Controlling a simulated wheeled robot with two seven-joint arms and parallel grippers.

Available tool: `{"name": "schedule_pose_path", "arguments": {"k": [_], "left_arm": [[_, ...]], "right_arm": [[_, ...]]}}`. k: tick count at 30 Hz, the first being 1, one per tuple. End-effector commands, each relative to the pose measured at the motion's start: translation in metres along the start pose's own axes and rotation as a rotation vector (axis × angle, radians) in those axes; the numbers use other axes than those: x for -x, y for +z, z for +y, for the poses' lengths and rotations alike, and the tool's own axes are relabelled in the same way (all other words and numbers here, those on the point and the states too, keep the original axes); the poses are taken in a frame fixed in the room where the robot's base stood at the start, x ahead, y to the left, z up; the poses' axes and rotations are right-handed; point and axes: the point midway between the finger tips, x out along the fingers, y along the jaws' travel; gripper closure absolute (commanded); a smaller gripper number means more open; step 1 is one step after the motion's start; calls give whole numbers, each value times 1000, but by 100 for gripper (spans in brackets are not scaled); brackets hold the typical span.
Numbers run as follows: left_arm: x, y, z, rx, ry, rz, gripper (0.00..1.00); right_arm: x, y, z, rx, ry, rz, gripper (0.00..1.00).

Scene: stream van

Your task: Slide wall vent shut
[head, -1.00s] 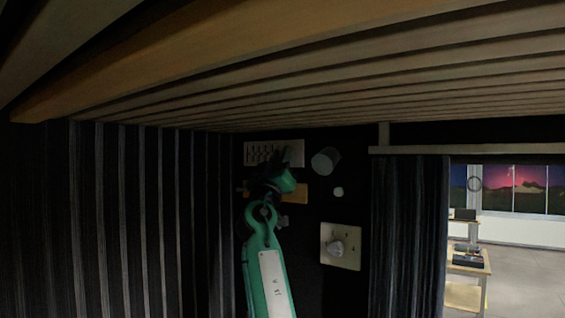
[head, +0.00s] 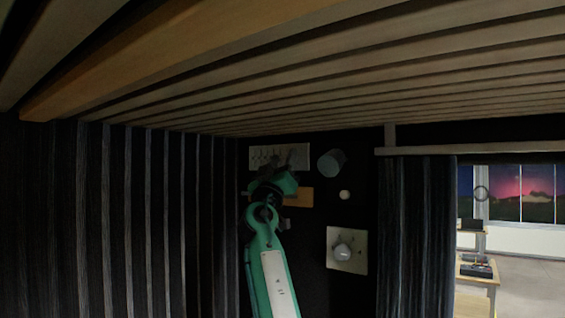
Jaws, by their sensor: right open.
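The wall vent (head: 262,153) is a pale slotted plate high on the dark back wall, just under the slatted ceiling. My right gripper (head: 285,165) is raised in front of the vent's lower middle and covers part of it. The gripper is open, small and dark against the wall; I cannot tell whether it touches the vent. The vent's slider is too small and too hidden to make out. My left gripper is not in the head view.
A grey cylinder (head: 331,163) and a small white round knob (head: 345,195) stick out right of the vent. An orange-brown block (head: 305,197) is below it. A pale plate with a knob (head: 347,251) is lower. A dark curtain (head: 415,240) hangs at right; wooden slats (head: 350,90) are close overhead.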

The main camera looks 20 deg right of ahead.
Motion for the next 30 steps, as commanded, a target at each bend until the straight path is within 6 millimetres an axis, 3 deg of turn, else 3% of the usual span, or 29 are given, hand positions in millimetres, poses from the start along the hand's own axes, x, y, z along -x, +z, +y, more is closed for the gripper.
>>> {"name": "schedule_pose_path", "arguments": {"k": [5, 21, 30], "left_arm": [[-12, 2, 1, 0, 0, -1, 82], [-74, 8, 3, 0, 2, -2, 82], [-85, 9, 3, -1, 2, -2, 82]], "right_arm": [[15, 3, -2, -1, -1, 0, 59], [113, 4, -4, -2, -2, -1, 59], [137, 1, -3, 0, -2, 0, 59]]}}
